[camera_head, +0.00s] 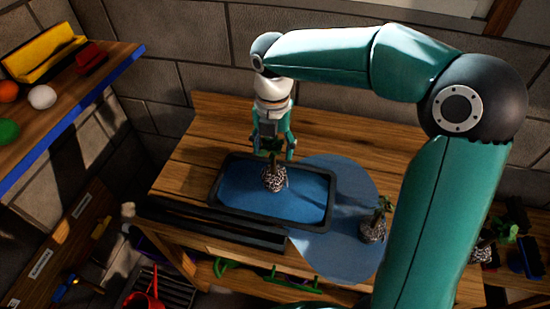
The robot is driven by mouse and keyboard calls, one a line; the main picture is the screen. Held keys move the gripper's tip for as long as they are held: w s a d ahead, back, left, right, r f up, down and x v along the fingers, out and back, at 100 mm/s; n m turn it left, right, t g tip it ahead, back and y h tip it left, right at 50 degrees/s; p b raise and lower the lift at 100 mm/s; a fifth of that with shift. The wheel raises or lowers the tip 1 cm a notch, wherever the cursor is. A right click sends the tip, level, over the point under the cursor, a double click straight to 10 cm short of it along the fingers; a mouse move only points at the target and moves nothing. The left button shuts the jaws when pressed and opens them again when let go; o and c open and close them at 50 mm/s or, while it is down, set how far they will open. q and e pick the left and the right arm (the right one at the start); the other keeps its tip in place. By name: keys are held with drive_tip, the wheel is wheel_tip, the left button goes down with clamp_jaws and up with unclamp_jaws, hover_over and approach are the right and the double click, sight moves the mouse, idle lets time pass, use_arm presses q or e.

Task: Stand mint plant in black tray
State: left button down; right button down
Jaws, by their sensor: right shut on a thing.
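The black tray (331,203) has a dark rim and a blue inside, and sits on the wooden table. My right gripper (273,150) points down over the tray and is shut on the top of a small plant in a speckled pot, which I take for the mint plant (274,179). The pot is upright, within the tray's outline near its middle. I cannot tell whether its base touches the tray floor. The gripper fingers partly hide the leaves. My left gripper is not in view.
A second speckled potted plant (374,228) stands on a round blue mat (345,175) right of the tray. A dark bar (210,222) lies along the table's front edge. A wall shelf (95,95) with balls and boxes is at left. The table behind the tray is clear.

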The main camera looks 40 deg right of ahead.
sight(273, 173)
drive_tip(key=shift+f, duration=2.2)
drive_tip(key=shift+c, duration=1.1)
unclamp_jaws()
drive_tip(key=shift+f, duration=0.1)
wheel_tip(273, 173, up, 12)
drive_tip(key=shift+r+p, duration=0.15)
drive_tip(key=shift+p, duration=0.15)
